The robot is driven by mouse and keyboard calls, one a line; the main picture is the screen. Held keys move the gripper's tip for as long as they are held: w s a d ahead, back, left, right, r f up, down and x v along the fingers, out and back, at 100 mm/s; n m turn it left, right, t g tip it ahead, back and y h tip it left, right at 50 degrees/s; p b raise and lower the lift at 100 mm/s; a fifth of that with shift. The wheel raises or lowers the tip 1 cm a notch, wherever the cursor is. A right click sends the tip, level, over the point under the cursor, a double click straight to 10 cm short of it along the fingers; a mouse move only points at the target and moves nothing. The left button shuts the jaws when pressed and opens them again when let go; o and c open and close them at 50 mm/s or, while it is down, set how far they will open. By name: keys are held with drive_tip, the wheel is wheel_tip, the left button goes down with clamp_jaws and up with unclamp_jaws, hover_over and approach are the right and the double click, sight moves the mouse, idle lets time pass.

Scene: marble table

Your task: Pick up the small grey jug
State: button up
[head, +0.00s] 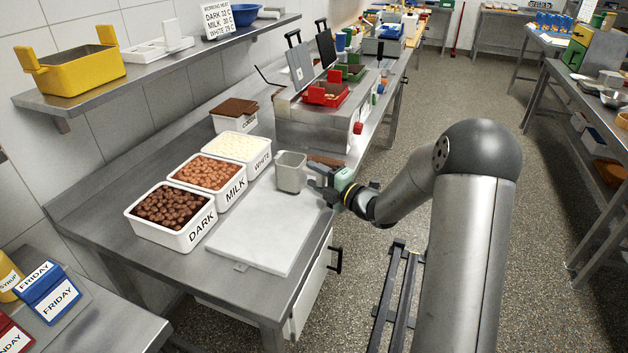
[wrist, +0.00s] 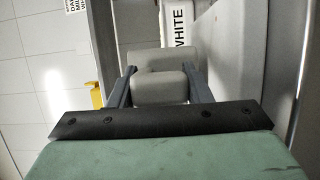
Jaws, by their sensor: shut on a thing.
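The small grey jug (head: 291,172) is upright at the far end of the white marble slab (head: 262,236), just right of the tub marked WHITE. Whether its base touches the slab is hard to tell. My gripper (head: 311,174) reaches it from the right and is shut on its near side. In the wrist view the two dark fingers of my gripper (wrist: 160,80) lie on either side of a rounded grey part of the jug (wrist: 158,88). The exact contact at the fingertips is partly hidden.
Tubs marked DARK (head: 173,210), MILK (head: 208,176) and WHITE (head: 239,150) line the slab's left side. A steel machine (head: 312,122) with red and green trays stands behind the jug. A steel shelf (head: 160,62) runs along the wall. The slab's near part is clear.

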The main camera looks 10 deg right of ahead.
drive_tip(key=s+d+r, duration=0.2)
drive_tip(key=s+r, duration=0.9)
drive_tip(key=s, duration=0.3)
drive_tip(key=shift+d+r+p, duration=0.3)
drive_tip(key=shift+r+p, duration=0.1)
drive_tip(key=shift+w, duration=0.1)
drive_tip(key=o, duration=0.4)
drive_tip(key=shift+c, duration=1.1)
